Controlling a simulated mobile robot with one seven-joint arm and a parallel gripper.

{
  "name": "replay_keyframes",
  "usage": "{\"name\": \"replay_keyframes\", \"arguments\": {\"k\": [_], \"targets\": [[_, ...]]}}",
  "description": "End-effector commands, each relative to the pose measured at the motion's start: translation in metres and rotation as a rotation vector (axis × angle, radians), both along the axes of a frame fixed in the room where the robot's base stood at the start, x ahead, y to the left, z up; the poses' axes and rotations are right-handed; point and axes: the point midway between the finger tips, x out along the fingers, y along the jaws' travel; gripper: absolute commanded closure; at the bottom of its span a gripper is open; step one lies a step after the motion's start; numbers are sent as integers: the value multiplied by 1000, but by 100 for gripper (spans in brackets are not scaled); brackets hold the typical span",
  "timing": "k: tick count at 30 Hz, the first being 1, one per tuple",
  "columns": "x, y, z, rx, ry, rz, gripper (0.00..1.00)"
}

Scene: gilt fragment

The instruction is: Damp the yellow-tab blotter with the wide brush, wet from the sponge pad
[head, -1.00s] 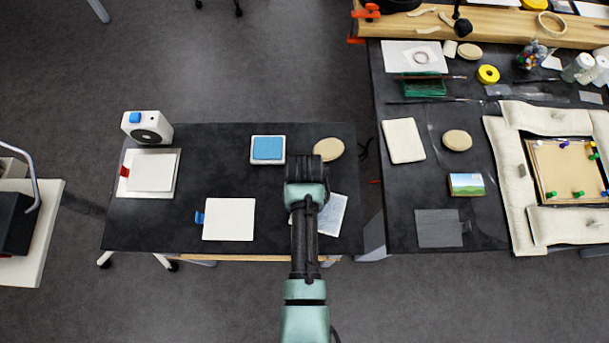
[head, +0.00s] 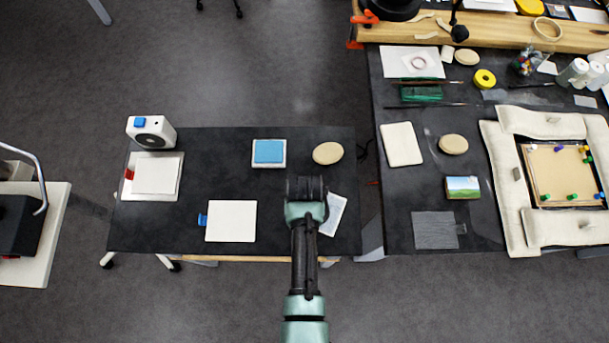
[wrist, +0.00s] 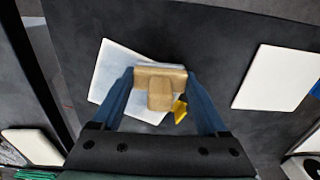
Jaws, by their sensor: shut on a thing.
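My gripper (head: 306,190) is over the front right of the small dark table. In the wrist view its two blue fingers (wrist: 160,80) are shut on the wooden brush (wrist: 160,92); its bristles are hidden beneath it. The yellow-tab blotter (wrist: 113,72) lies under the brush, pale bluish white, with its yellow tab (wrist: 180,111) beside the right finger. In the head view my arm covers part of this blotter (head: 335,213). I cannot tell whether the brush touches it. The blue sponge pad (head: 268,151) sits in a white tray behind my gripper.
A blue-tab white blotter (head: 231,221) lies to the left; a red-tab one (head: 155,176) is further left, near a white device (head: 151,131). A beige oval (head: 328,153) lies near the sponge pad.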

Motion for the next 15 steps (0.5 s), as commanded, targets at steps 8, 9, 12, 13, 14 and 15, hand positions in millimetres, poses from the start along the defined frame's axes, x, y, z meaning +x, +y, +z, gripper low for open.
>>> {"name": "replay_keyframes", "arguments": {"k": [8,9,12,13,14,15], "targets": [[-25,0,2,0,3,0,68],[-28,0,2,0,3,0,68],[-35,0,1,0,3,0,68],[-37,0,0,0,2,0,68],[-38,0,0,0,2,0,68],[-39,0,0,0,2,0,68]]}}
